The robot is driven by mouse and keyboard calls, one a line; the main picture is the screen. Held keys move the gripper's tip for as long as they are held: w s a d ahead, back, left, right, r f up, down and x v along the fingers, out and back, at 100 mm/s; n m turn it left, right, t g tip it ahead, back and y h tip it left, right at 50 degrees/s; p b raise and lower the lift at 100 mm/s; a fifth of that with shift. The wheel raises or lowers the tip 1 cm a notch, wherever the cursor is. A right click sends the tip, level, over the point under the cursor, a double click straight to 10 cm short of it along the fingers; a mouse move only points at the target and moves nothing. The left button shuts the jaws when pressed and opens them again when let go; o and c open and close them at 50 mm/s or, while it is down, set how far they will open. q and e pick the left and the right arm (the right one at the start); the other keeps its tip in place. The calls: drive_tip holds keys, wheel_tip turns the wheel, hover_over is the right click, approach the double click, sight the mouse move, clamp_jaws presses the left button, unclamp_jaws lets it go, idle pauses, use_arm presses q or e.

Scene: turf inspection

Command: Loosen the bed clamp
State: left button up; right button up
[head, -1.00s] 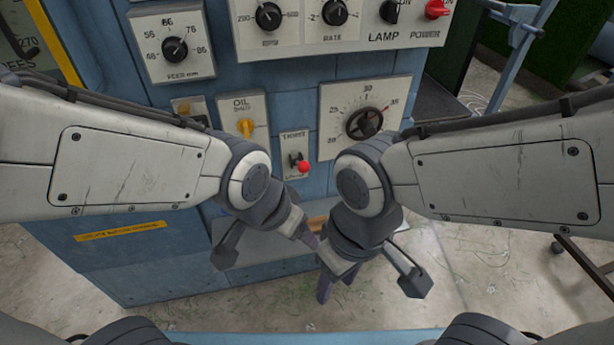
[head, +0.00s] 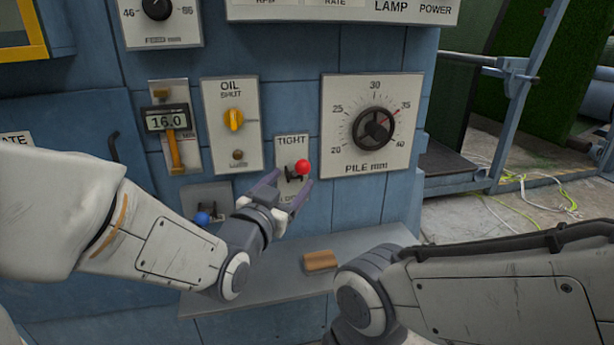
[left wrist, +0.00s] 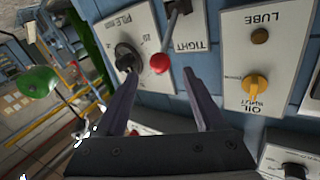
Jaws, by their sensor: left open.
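The clamp lever has a red ball (head: 302,167) on a dark stem and sits on a pale plate (head: 291,147) marked TIGHT at its top. The ball stands near the TIGHT end; the plate's lower lettering is partly hidden by my gripper. My left gripper (head: 292,180) is open, its fingers reaching up toward the lever from below left. In the left wrist view the red ball (left wrist: 160,63) appears between the two open fingertips (left wrist: 160,73); I cannot tell whether they touch it. My right forearm and wrist show at lower right, but the right gripper is out of frame.
A pile dial (head: 373,128) is right of the lever, a yellow oil knob (head: 233,120) left. A blue-ball lever (head: 203,218) is lower left, below a gauge (head: 167,121) reading 16.0. A brown block (head: 320,261) lies on the grey shelf (head: 260,292).

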use_arm(q)
drive_tip(key=x, duration=1)
drive_tip(key=shift+b, duration=0.45)
drive_tip(key=shift+w, duration=0.15)
clamp_jaws()
idle(0.7)
